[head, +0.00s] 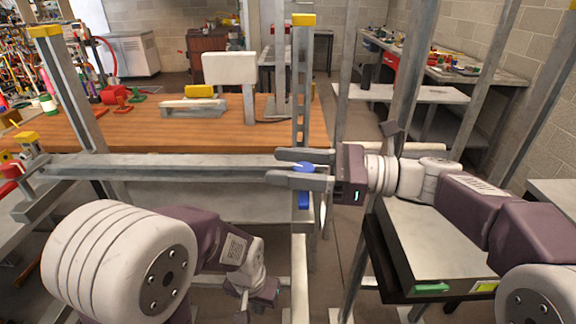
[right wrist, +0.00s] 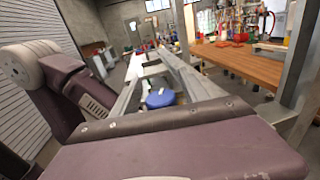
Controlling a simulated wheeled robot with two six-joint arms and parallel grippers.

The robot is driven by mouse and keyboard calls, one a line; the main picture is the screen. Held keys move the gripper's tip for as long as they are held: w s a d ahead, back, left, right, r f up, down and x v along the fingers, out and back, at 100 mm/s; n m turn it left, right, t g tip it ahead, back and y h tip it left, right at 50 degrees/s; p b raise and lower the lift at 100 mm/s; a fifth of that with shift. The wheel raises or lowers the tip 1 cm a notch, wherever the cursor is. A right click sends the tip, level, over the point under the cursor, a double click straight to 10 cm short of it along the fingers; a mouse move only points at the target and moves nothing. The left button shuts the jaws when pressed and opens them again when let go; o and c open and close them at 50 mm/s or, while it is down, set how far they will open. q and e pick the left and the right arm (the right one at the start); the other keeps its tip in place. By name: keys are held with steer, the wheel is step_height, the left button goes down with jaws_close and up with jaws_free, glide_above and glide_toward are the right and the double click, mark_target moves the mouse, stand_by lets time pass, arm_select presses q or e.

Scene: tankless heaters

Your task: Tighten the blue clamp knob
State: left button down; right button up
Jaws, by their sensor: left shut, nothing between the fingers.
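The blue clamp knob (head: 304,168) sits at the right end of a grey horizontal beam, beside an upright post. A further blue part (head: 304,200) shows just below it. My right gripper (head: 276,167) reaches in from the right with its fingers apart, one on each side of the knob. In the right wrist view the knob (right wrist: 160,98) lies between the two spread fingers, with a narrow gap seen on each side. Whether either finger touches it is hard to tell. My left gripper (head: 244,303) is low in front, away from the knob, shut and empty; its fingers are partly hidden.
The grey beam (head: 160,167) runs left from the knob, with yellow-capped posts (head: 302,75) rising around it. A wooden workbench (head: 160,133) stands behind. A grey-topped cart (head: 440,250) stands below my right arm. Slanted grey bars (head: 405,75) rise behind that arm.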

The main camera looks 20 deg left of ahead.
jaws_close()
steer(key=shift+t, duration=0.3)
steer(key=m+t+h+b, duration=0.1)
steer(key=m+t+b, duration=0.1)
steer(key=m+t, duration=0.1)
steer(key=w+m+t+h+b, duration=0.1)
steer(key=m+t+b, duration=0.2)
steer(key=t, duration=0.2)
steer(key=m+t+h+b, duration=0.1)
steer(key=m+t+b, duration=0.1)
steer(key=t+b, duration=0.1)
steer(key=shift+w+d+f+m+t, duration=0.25)
steer(key=shift+w+m+t, duration=0.15)
steer(key=shift+t, duration=0.3)
steer(key=shift+w+d+r+m+t+h+b, duration=0.1)
steer(key=shift+m+t+h+b, duration=0.35)
steer(key=shift+t+h+b, duration=0.1)
steer(key=shift+w+d+m+t+h+b, duration=0.1)
steer(key=shift+m+t+h+b, duration=0.35)
steer(key=shift+t+h+b, duration=0.1)
steer(key=shift+w+r+h, duration=0.1)
steer(key=shift+r+h, duration=0.05)
steer(key=shift+h, duration=0.15)
